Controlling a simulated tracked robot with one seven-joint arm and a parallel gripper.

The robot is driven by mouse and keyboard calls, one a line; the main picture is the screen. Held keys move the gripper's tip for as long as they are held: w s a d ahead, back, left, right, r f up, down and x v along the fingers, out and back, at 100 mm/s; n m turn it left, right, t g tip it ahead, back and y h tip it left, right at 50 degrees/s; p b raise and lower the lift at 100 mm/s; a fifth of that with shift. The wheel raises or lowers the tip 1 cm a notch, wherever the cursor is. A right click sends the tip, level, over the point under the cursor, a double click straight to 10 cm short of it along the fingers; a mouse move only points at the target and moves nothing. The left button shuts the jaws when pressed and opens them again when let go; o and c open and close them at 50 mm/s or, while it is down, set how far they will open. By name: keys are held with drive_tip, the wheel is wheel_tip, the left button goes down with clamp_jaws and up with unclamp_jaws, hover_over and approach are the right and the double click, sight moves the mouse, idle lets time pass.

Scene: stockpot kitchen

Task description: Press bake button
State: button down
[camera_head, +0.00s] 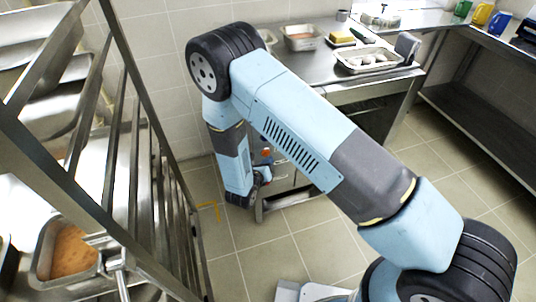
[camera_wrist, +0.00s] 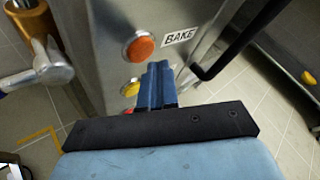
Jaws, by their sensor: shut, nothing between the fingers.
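The bake button is a round orange-red button (camera_wrist: 140,47) in a metal collar on a steel panel. A white label reading BAKE (camera_wrist: 180,37) is to its right. My gripper (camera_wrist: 158,72) is shut and empty, its blue fingers together. In the wrist view the fingertips show just below and slightly right of the button. I cannot tell how far they are from the panel; no contact is visible. A yellow button (camera_wrist: 131,88) lies below the orange-red one, left of the fingers. In the head view my arm hides most of this area.
A dark bar handle (camera_wrist: 235,45) stands out from the panel on the right. A brass and grey pipe fitting (camera_wrist: 40,60) is at left. In the head view, a steel rack (camera_head: 140,170) with trays fills the left, and a steel counter (camera_head: 300,68) stands behind my arm.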

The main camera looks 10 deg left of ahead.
drive_tip(key=shift+w+a+r, duration=0.1)
drive_tip(key=shift+w+a, duration=0.35)
drive_tip(key=shift+w, duration=0.15)
idle(0.9)
drive_tip(key=shift+s+d, duration=0.1)
drive_tip(key=shift+s, duration=0.05)
drive_tip(key=shift+s+d, duration=0.35)
drive_tip(key=shift+s, duration=0.25)
drive_tip(key=shift+s, duration=0.1)
idle(0.3)
drive_tip(key=s+d, duration=0.1)
drive_tip(key=s, duration=0.1)
drive_tip(key=s+d, duration=0.1)
drive_tip(key=s, duration=0.1)
drive_tip(key=shift+d, duration=0.3)
idle(0.7)
